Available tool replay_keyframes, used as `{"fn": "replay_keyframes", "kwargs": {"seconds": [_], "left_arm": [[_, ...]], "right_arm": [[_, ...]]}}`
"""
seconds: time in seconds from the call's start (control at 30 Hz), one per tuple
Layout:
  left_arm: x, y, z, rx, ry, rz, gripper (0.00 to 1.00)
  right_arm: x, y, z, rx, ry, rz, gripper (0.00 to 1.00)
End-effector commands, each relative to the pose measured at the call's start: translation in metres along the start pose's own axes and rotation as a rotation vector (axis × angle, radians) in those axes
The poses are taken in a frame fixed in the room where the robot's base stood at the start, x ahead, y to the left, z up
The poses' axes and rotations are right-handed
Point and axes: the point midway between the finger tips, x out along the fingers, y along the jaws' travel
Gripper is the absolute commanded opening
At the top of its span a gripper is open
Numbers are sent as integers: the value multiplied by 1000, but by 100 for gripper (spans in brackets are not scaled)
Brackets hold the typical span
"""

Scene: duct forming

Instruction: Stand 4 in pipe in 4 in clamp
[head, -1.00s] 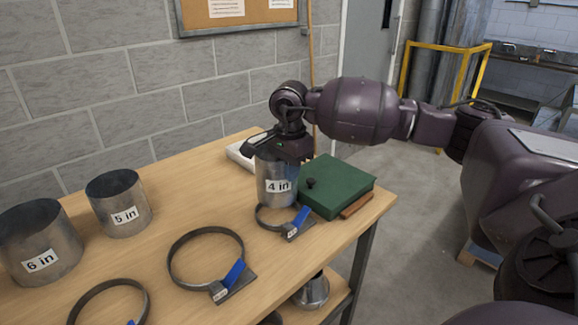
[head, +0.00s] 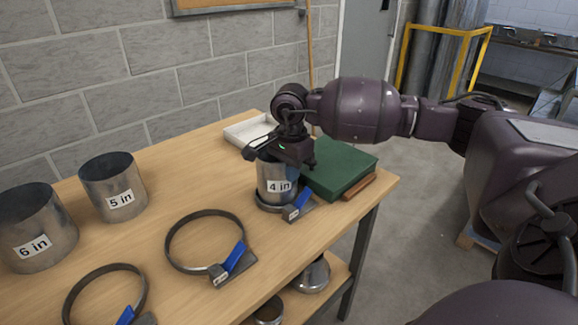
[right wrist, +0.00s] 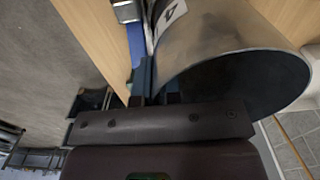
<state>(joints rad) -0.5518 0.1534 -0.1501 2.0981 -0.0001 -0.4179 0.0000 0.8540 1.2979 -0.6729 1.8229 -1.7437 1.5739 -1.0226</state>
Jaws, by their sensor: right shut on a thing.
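The 4 in pipe (head: 268,180), a grey metal cylinder with a "4 in" label, is upright at the right part of the table. Its lower end is at the ring of the 4 in clamp (head: 272,208), which shows around its base. The clamp's blue handle (head: 299,203) points to the front right. My right gripper (head: 280,155) is shut on the pipe's upper rim. In the right wrist view the pipe (right wrist: 215,45) fills the upper right, and its open end faces the camera. I cannot tell whether the pipe touches the tabletop. My left gripper is out of view.
A green box (head: 343,165) stands close right of the pipe, with a white tray (head: 246,131) behind. The 5 in pipe (head: 112,186) and 6 in pipe (head: 35,225) stand at left. Two larger clamps (head: 172,252) (head: 70,300) lie in front. The table's middle is clear.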

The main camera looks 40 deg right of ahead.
Motion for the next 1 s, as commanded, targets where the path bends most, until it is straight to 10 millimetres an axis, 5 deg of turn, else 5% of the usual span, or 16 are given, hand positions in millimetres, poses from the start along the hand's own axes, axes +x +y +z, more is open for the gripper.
{"fn": "replay_keyframes", "kwargs": {"seconds": [0.47, 0.67, 1.0], "left_arm": [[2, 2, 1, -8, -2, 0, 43], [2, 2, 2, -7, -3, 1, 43], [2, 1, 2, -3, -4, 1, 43]], "right_arm": [[7, 0, 0, 0, 1, -2, 0], [7, 0, 0, 0, 1, -1, 34], [5, 0, 0, 0, 1, -1, 36]]}}
